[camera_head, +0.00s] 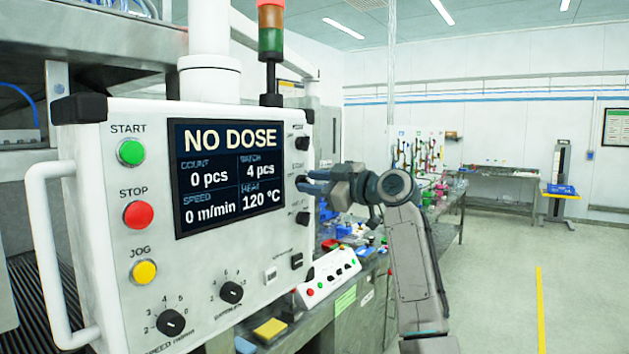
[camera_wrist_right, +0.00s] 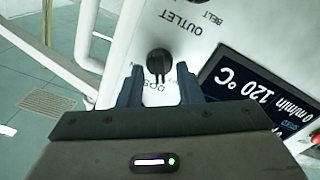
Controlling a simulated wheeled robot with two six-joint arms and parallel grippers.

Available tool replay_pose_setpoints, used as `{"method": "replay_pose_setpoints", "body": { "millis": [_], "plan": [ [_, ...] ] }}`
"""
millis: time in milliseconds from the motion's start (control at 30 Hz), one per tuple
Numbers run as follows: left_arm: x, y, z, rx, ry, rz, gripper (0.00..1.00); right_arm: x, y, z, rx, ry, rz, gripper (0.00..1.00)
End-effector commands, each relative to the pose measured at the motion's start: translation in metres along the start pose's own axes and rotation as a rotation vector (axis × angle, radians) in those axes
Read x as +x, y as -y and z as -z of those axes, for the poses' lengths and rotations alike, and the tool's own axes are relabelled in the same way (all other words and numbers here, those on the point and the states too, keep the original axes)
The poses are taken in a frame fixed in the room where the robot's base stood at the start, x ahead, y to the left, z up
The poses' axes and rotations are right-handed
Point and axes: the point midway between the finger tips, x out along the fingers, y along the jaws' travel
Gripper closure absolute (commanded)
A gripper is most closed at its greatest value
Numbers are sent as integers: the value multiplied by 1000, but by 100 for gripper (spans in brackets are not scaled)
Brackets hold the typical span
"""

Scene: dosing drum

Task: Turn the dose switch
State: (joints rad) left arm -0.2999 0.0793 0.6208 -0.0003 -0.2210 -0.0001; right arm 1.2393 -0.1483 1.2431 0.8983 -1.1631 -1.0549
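The dose switch is a black rotary knob (camera_wrist_right: 159,62) on the white control panel (camera_wrist_right: 185,35), with a partly hidden label starting "DOS" beside it. In the right wrist view it lies between and just beyond my right gripper's fingers (camera_wrist_right: 159,82). These are open and apart, with nothing held. In the head view my right gripper (camera_head: 312,185) reaches the panel's right edge from the right, and its fingers largely cover the switch there. I cannot tell whether they touch it. The screen (camera_head: 229,177) reads "NO DOSE". My left gripper is not in view.
Other black knobs sit above (camera_head: 302,143) and below (camera_head: 302,218) the gripper. A START button (camera_head: 131,152), a STOP button (camera_head: 138,214) and a JOG button (camera_head: 143,272) line the panel's left. A white handle (camera_head: 45,255) sticks out there. The floor at right is clear.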

Motion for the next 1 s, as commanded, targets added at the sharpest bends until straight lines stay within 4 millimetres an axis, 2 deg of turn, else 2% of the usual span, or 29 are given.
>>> {"method": "replay_pose_setpoints", "body": {
  "millis": [67, 200, 567, 767, 1000],
  "plan": [
    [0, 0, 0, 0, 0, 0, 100, 0, 0, 0, 0, 0, 0, 70],
    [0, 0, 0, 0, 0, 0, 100, 0, 0, 0, 0, 0, 0, 96],
    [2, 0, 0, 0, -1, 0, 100, 0, 0, -1, 50, 0, 0, 96],
    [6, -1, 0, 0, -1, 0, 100, 0, 0, -1, 168, 0, 0, 96],
    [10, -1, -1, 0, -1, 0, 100, 0, -2, -1, 383, 0, 0, 96]
  ]
}}
